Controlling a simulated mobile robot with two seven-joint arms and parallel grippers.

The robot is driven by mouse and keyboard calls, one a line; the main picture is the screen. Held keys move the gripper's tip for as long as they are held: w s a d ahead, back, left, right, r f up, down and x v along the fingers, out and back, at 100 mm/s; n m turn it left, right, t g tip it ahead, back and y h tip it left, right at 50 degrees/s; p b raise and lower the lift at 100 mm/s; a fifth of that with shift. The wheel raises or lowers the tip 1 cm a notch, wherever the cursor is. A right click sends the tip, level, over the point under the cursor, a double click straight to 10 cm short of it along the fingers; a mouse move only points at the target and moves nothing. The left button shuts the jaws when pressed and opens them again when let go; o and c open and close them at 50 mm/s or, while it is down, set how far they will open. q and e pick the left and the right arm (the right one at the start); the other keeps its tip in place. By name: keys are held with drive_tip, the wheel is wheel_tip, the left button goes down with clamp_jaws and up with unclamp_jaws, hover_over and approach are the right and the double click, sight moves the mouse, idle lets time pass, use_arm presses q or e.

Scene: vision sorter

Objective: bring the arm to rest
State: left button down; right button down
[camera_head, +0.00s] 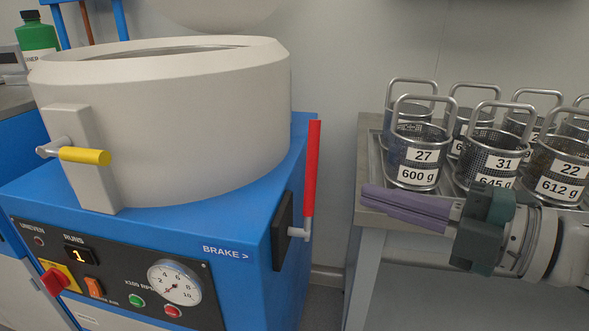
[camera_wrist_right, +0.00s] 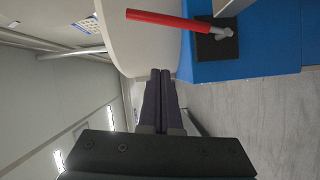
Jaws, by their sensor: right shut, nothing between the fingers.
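My right gripper (camera_head: 400,207) comes in from the right in the head view, in front of the side table with the baskets. Its purple fingers point left toward the machine and are together, with nothing between them. In the right wrist view the shut fingers (camera_wrist_right: 160,92) point at the pale drum and its blue cabinet. The fingertips are apart from the red brake lever (camera_head: 312,168), which stands upright on the cabinet's right side. The lever also shows in the right wrist view (camera_wrist_right: 165,20). My left gripper is in neither view.
The blue machine (camera_head: 225,228) with its pale drum (camera_head: 190,120) fills the left. Several numbered wire baskets (camera_head: 415,155) stand on the side table (camera_head: 372,218) behind my right gripper. A floor gap lies between machine and table. A green bottle (camera_head: 38,36) stands at the far left.

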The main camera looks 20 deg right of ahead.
wheel_tip(320, 180, up, 9)
drive_tip(key=s+m+g+h+p, duration=0.1)
drive_tip(key=s+m+h+p, duration=0.1)
drive_tip(key=m+h+p, duration=0.85)
drive_tip(key=s+a+r+m+g+y+p, duration=0.1)
drive_tip(key=s+a+r+m+g+p, duration=0.1)
drive_tip(key=s+r+m+g+p, duration=0.5)
drive_tip(key=s+a+r+m+g+y+p, duration=0.1)
drive_tip(key=s+a+r+m+g+p, duration=0.2)
drive_tip(key=s+p, duration=0.7)
wheel_tip(320, 180, up, 35)
drive_tip(key=p, duration=3.4)
drive_tip(key=shift+s+d+r, duration=0.2)
drive_tip(key=shift+d, duration=0.15)
